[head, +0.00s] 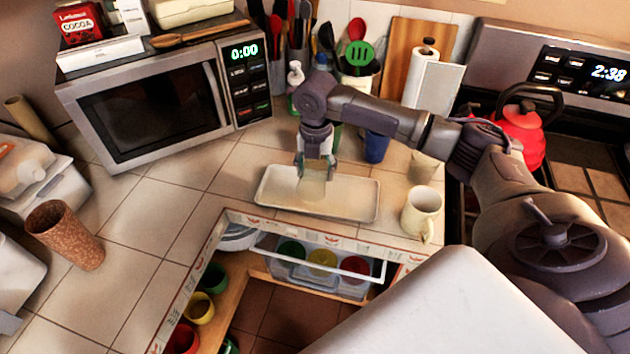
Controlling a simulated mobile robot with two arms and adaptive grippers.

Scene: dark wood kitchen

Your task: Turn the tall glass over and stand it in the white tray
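The white tray (354,200) lies on the tiled counter near its front edge, below the middle of the head view. My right gripper (316,172) points down over the left half of the tray. A pale, see-through shape, which looks like the tall glass (312,190), is upright between and below its fingers. The fingers appear to close on its two sides, and they hide its upper part. I cannot tell whether its lower end touches the tray or which end is up. My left gripper is not in view.
A cream mug (422,213) stands close right of the tray, and a blue cup (376,146) stands behind it. A brown cup (66,234) is at the left. The microwave (150,100) stands behind left. An open drawer (320,262) is below the counter edge. Counter left of the tray is clear.

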